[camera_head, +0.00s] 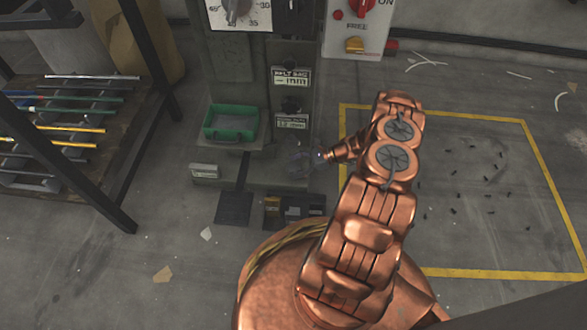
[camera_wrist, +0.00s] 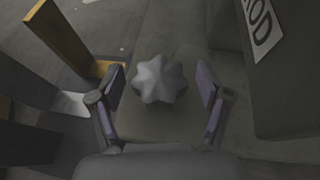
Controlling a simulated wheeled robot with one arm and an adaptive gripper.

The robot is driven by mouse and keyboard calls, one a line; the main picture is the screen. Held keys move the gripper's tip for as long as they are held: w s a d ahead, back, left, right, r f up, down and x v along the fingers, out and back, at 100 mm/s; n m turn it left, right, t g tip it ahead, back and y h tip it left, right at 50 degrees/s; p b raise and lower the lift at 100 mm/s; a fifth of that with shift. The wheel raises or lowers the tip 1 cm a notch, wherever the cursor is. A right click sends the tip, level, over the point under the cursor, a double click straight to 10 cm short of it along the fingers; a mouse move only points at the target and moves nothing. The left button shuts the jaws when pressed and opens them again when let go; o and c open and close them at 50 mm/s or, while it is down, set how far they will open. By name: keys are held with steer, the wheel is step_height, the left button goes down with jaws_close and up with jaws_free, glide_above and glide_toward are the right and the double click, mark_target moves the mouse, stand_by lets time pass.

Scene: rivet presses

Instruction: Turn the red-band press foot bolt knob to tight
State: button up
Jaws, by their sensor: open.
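A grey star-shaped knob (camera_wrist: 160,80) sits on the foot of a grey-green press (camera_head: 230,60). In the wrist view it lies between the two spread fingers of my gripper (camera_wrist: 161,92), with a gap on both sides. In the head view my gripper (camera_head: 306,160) is low at the right end of the press foot, and I cannot make out the knob there. No red band shows on the press in these frames. The knob has no readable mark of how tight it is.
A yellow-brown upright plate (camera_wrist: 62,38) stands left of the knob, and a labelled block (camera_wrist: 285,70) rises close on the right. A green tray (camera_head: 230,123) stands on the press. A rod rack (camera_head: 70,130) is at left. The yellow-outlined floor (camera_head: 480,200) holds small dark bits.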

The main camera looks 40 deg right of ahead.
steer(key=shift+w+a+f, duration=0.15)
steer(key=shift+a, duration=0.2)
steer(key=c, duration=1.2)
